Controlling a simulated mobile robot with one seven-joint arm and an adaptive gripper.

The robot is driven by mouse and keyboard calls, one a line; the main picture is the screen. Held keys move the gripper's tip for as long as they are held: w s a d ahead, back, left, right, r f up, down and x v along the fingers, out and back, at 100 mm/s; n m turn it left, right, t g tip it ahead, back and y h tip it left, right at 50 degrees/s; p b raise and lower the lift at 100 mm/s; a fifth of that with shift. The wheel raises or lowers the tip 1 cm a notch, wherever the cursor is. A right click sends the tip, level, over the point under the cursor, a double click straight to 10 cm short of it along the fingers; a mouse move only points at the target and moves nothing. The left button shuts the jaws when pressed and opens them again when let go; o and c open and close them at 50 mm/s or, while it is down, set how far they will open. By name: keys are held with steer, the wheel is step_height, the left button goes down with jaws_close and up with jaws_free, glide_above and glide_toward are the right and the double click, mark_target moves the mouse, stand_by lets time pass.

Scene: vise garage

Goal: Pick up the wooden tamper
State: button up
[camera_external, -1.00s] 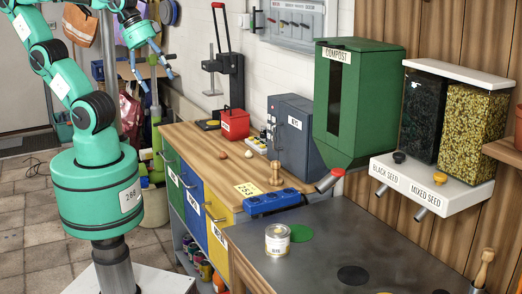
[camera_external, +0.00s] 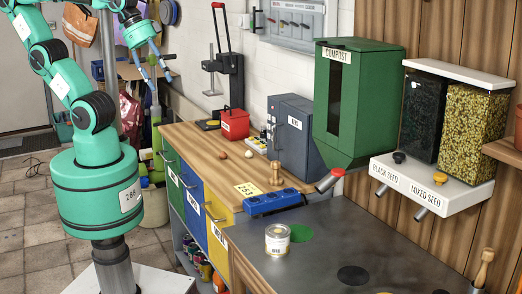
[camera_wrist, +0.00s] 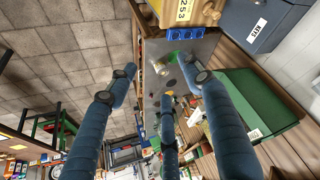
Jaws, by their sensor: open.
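A small turned wooden piece with a knob top, which looks like the wooden tamper (camera_external: 276,173), stands upright on the wooden bench top beside the yellow 253 card and behind the blue tray. In the wrist view a wooden knob (camera_wrist: 213,14) shows at the top edge, near the 253 card. Another upright wooden handle (camera_external: 485,266) shows at the lower right; I cannot tell what tool it belongs to. My gripper (camera_external: 160,80) is at the upper left, high up and well away from both. Its blue fingers (camera_wrist: 160,82) are spread and empty.
The blue tray (camera_external: 273,202) sits close to the tamper. A can (camera_external: 277,240) stands on the grey table (camera_external: 315,268). A grey cabinet (camera_external: 291,137), red box (camera_external: 235,124) and green compost bin (camera_external: 350,100) line the back. Two small round things lie on the bench.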

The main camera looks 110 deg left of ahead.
steer(key=w+a+g+p, duration=0.15)
steer(key=w+a, duration=0.25)
steer(key=w, duration=0.6)
steer(key=n+g+p, duration=0.1)
steer(key=g+p, duration=0.2)
steer(key=g, duration=0.1)
glide_above(276, 162)
step_height(276, 162, down, 21)
steer(key=shift+s+a+f, duration=0.1)
steer(key=shift+f, duration=0.1)
step_height(276, 162, down, 7)
steer(key=shift+f+b, duration=0.1)
steer(key=shift+b, duration=0.3)
steer(key=shift+f, duration=0.7)
